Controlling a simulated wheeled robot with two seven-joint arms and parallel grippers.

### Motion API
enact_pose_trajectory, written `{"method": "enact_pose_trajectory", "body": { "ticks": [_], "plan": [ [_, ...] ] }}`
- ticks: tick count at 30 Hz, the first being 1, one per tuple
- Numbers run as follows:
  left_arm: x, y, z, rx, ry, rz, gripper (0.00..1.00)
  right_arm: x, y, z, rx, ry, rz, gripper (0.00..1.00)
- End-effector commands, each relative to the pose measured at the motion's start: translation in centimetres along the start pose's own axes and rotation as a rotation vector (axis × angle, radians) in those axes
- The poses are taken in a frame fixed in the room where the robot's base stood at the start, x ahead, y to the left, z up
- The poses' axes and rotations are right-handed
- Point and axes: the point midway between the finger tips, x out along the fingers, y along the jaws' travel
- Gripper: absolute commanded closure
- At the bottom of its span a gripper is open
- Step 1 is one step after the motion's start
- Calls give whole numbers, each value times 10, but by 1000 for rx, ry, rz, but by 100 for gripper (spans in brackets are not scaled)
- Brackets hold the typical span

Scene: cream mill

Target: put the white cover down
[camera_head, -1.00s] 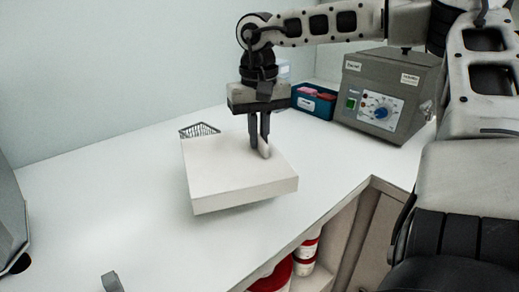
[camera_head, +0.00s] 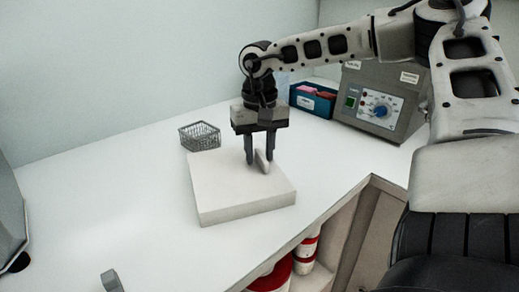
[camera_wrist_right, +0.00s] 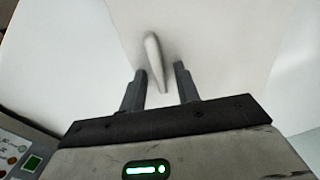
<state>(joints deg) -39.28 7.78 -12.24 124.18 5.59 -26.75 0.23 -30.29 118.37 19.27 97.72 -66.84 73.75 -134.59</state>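The white cover (camera_head: 235,197) is a flat, square, thick slab lying level on the white worktop, with a small upright handle (camera_head: 262,162) on top. My right gripper (camera_head: 260,160) points down over the cover, its two fingers apart on either side of the handle. In the right wrist view the handle (camera_wrist_right: 155,62) stands between the open fingertips (camera_wrist_right: 160,70) with gaps on both sides. A small grey piece (camera_head: 112,281) at the bottom left of the head view looks like a fingertip of my left gripper; the rest is out of frame.
A wire basket (camera_head: 200,136) stands just behind the cover. A blue box (camera_head: 312,101) and a grey device with a blue dial (camera_head: 378,100) stand at the back right. Red-and-white tubs (camera_head: 306,250) sit in the shelf below the front edge. The worktop left of the cover is clear.

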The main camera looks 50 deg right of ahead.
Motion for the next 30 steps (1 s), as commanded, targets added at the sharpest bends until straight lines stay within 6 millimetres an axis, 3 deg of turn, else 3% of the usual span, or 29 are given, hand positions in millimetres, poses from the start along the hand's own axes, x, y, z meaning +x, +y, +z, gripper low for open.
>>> {"method": "enact_pose_trajectory", "body": {
  "ticks": [11,24,30],
  "plan": [
    [-4,1,1,0,-9,-1,64,-11,0,-1,0,2,0,69],
    [-4,0,-1,4,-9,-4,64,-99,0,0,0,3,0,69],
    [-3,0,-5,9,-2,-5,64,-120,0,0,1,1,-1,69]
  ]
}}
